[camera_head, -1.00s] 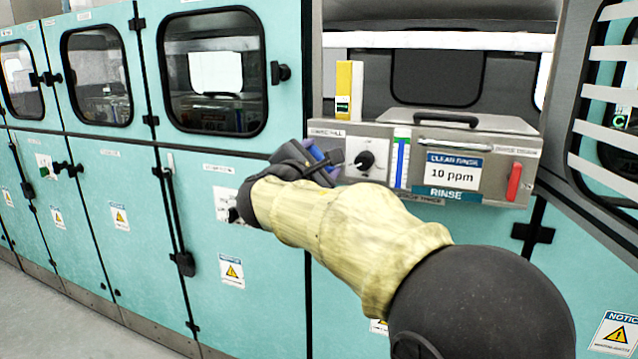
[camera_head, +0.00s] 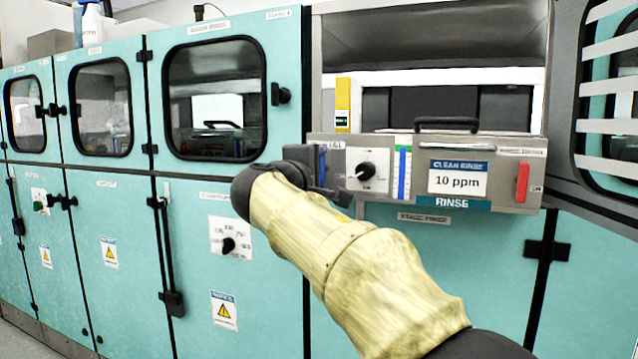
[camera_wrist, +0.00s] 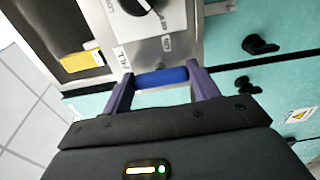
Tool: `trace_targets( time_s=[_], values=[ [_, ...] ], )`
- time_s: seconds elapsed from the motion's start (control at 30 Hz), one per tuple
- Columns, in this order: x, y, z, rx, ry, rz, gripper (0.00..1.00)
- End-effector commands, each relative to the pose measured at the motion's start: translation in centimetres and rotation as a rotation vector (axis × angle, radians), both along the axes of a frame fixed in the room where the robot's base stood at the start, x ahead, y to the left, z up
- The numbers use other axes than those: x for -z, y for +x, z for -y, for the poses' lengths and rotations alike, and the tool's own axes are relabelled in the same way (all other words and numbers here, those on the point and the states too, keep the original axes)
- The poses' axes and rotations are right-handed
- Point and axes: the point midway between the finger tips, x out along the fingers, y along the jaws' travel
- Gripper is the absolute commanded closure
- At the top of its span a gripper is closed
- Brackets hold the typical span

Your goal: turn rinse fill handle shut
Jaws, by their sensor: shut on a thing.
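The blue rinse fill handle (camera_wrist: 160,77) shows in the wrist view between the two purple fingers of my gripper (camera_wrist: 159,80), which is shut on it. It lies crosswise in that picture, at the edge of the grey rinse unit (camera_wrist: 215,42). In the head view my gripper (camera_head: 318,166) is at the left end of the rinse unit (camera_head: 522,183), below the partly covered fill label. The handle is mostly hidden there by my gripper and arm.
A black knob (camera_head: 365,170) sits just right of my gripper. A red handle (camera_head: 522,182) is at the unit's right end, and a yellow box (camera_head: 342,105) stands behind. Teal cabinet doors (camera_head: 110,210) with black latches fill the left.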

Motion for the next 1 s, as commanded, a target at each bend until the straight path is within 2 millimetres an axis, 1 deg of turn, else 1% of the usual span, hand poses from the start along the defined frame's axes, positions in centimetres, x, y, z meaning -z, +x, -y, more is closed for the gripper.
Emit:
trace_targets(
  time_s=[0.03, 0.53, 0.57, 0.6, 0.67, 1.0],
  values=[
    [0.33, 0.04, -0.03, 0.001, 0.011, 0.001, 0.63],
    [0.19, 0.04, 0.00, 0.002, 0.034, 0.008, 0.63],
    [0.19, 0.04, 0.00, 0.002, 0.034, 0.008, 0.36],
    [0.19, 0.04, 0.01, 0.002, 0.034, 0.008, 0.28],
    [0.17, 0.03, 0.00, 0.002, 0.033, 0.009, 0.18],
    [0.06, -0.20, -0.08, 0.001, 0.032, 0.011, 0.18]
  ],
)
